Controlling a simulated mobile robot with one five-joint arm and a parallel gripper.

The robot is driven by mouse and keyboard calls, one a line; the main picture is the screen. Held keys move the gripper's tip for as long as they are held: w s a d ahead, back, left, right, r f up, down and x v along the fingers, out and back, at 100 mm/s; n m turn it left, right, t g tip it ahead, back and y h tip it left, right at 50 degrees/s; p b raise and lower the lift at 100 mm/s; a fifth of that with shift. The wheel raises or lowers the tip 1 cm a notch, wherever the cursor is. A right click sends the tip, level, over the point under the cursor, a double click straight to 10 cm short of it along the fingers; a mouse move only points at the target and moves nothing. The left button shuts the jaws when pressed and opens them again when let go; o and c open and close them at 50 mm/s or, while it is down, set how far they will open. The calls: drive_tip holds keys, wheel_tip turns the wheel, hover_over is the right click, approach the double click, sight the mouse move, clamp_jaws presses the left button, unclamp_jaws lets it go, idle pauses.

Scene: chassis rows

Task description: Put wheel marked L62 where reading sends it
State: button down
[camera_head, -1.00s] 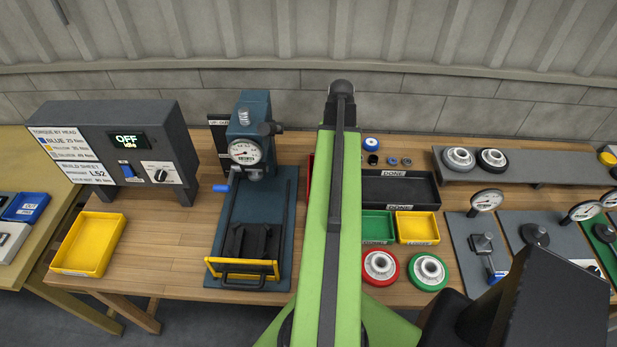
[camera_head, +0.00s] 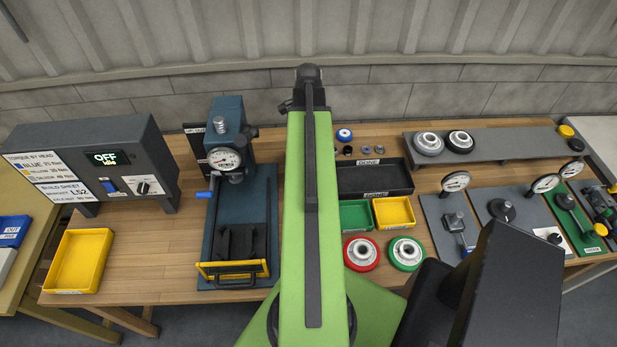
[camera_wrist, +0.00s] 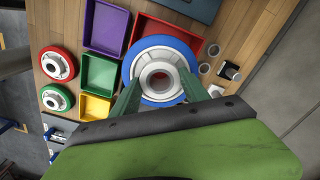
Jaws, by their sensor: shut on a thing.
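In the wrist view my gripper (camera_wrist: 160,96) is shut on a wheel with a blue rim and a white hub (camera_wrist: 160,50). The wheel is held above the table, over the edge of a red tray (camera_wrist: 186,32). No marking on it can be read. In the head view my green arm hides the gripper and the held wheel. A red-rimmed wheel (camera_head: 361,254) and a green-rimmed wheel (camera_head: 407,254) lie flat near the table's front edge. A grey wheel (camera_head: 428,144) and a black wheel (camera_head: 460,141) sit on a raised grey shelf (camera_head: 512,144).
Beside the red tray are purple (camera_wrist: 108,30), green (camera_head: 356,215) and yellow (camera_head: 394,212) trays. A black DONE tray (camera_head: 390,180) lies behind. A press with a dial (camera_head: 226,160) and a torque box (camera_head: 95,160) showing OFF stand left. Dial gauge stations (camera_head: 455,182) stand right.

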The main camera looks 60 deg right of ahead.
wheel_tip(320, 180, down, 18)
drive_tip(key=b, duration=1.7)
drive_tip(key=shift+r, duration=0.25)
drive_tip(key=shift+f, duration=0.25)
drive_tip(key=c, duration=0.6)
unclamp_jaws()
drive_tip(key=shift+r, duration=0.1)
drive_tip(key=shift+o, duration=0.2)
wheel_tip(320, 180, up, 12)
drive_tip(key=p, duration=1.2)
drive_tip(key=shift+r, duration=0.2)
drive_tip(key=shift+f, duration=0.1)
